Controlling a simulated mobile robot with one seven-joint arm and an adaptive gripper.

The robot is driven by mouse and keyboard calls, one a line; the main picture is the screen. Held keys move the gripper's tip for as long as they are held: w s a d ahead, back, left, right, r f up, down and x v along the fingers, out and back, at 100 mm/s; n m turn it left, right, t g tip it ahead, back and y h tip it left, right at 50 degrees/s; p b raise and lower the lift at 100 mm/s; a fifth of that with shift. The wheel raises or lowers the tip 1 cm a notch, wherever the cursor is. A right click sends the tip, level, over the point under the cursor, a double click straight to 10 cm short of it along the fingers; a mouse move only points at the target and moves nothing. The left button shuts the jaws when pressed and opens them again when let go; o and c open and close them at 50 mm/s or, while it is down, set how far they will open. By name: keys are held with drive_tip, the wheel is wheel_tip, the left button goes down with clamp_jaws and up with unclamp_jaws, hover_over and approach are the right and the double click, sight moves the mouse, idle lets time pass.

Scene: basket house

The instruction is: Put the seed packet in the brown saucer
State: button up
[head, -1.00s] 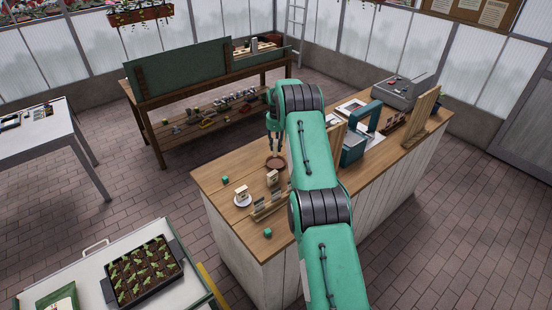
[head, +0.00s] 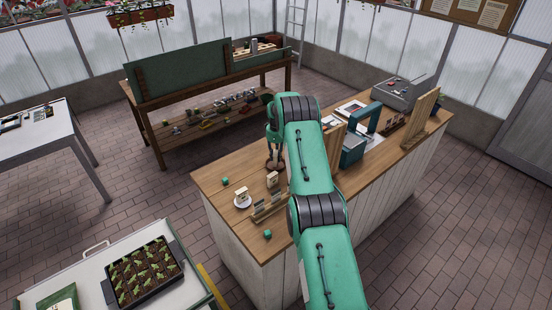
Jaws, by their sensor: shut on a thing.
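The brown saucer (head: 276,166) lies on the wooden counter. My gripper (head: 275,158) points down right at the saucer, with its fingertips low over it. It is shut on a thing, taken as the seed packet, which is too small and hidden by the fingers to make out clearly. I cannot tell whether it touches the saucer. One upright pale packet (head: 272,179) stands on the counter just in front of the saucer. Another pale packet (head: 242,193) stands on a white saucer (head: 243,203) further left.
A wooden rack with packets (head: 268,207) stands near the counter's front. Green cubes lie at the left (head: 225,181) and front (head: 268,234). A teal-handled device (head: 355,148) and a grey case (head: 400,92) stand right of my arm.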

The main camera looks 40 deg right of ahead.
sight(276, 152)
drive_tip(key=shift+f, duration=0.6)
drive_tip(key=shift+f, duration=0.15)
drive_tip(key=o, duration=0.9)
drive_tip(key=shift+o, duration=0.2)
drive_tip(key=shift+s+r+b, duration=0.1)
drive_tip(key=shift+r+b, duration=0.5)
drive_tip(key=shift+r, duration=5.55)
